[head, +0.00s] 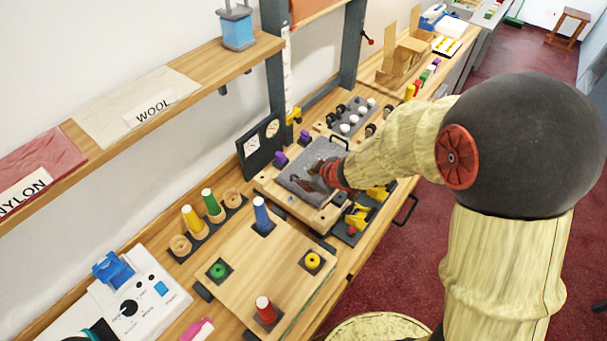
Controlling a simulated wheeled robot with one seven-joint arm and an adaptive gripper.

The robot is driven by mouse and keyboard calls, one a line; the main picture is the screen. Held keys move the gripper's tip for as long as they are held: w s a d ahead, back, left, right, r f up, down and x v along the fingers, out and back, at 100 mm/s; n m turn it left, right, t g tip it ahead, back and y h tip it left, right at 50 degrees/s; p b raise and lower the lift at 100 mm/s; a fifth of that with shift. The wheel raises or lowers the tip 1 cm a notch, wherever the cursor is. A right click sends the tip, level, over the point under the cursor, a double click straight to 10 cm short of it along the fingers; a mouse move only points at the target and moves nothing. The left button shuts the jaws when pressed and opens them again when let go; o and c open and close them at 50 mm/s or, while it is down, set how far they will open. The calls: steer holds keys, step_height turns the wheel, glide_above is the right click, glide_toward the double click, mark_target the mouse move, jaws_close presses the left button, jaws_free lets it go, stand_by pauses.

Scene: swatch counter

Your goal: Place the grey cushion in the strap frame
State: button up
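The grey cushion (296,182) is a flat dark grey piece with a mottled face. It appears to lie on or just above a light wooden block (268,187), which may be the strap frame; I cannot tell whether it touches the wood. My gripper (322,175) is at the cushion's right part, reaching in from the right past its red wrist. The fingers are small and dark against the cushion, so their opening and any hold on it are unclear. My arm and gripper hide part of the cushion's right side, and no straps are clearly visible.
A dark plate with yellow clamps (357,216) lies just right of the block. A black two-dial panel (259,143) stands behind left. In front is a wooden board (245,285) with colored pegs. White knobs (345,128) stand behind. A shelf (190,88) overhangs the back left.

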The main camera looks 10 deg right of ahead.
steer(key=s+d+r+m+t+h+p, duration=0.1)
steer(key=s+d+r+m+h, duration=0.25)
steer(key=d+r, duration=0.5)
steer(key=s+d+r+m+h+p, duration=0.1)
steer(key=s+d+r+m+h, duration=0.3)
steer(key=r, duration=0.7)
steer(key=s+a+r+m+g+y, duration=0.1)
steer(key=s+r+y, duration=0.1)
steer(key=s, duration=0.7)
steer(key=s+a+r+m+g+y, duration=0.1)
steer(key=s+r+y, duration=0.1)
steer(key=s, duration=0.8)
steer(key=shift+s+r+m+g, duration=0.15)
steer(key=shift+r+m+g, duration=0.2)
steer(key=shift+r, duration=0.45)
steer(key=shift+a+f, duration=0.1)
steer(key=shift+f, duration=0.05)
step_height(320, 180, down, 8)
steer(key=b, duration=0.7)
steer(key=shift+r, duration=0.2)
